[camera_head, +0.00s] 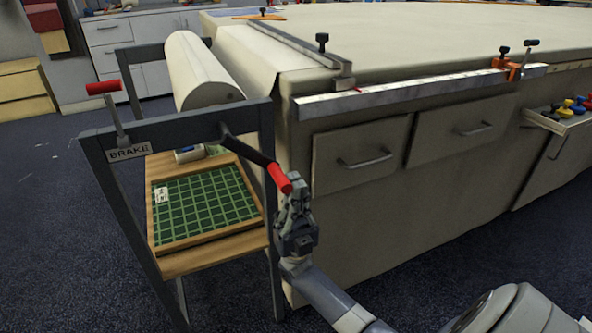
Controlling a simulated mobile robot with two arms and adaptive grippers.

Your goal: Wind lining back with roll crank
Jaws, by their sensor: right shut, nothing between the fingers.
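The roll (198,72) of cream lining lies in a dark metal stand at the left end of the table. A cream sheet (240,52) spans between the roll and the tabletop. The roll crank (247,150) is a dark arm on the stand's front bar, angled down to the right, with a red handle (280,178) at its end. My right gripper (291,188) is at the handle's lower right end, touching or very close to it. Its fingers are shut with nothing between them. My left gripper is not in view.
A red-topped brake lever (103,88) stands on the stand's left corner, above a BRAKE label (128,152). A green gridded board (203,203) lies on the stand's wooden shelf. A metal rail (420,91) runs along the table's front edge. An open drawer (560,118) juts out at right.

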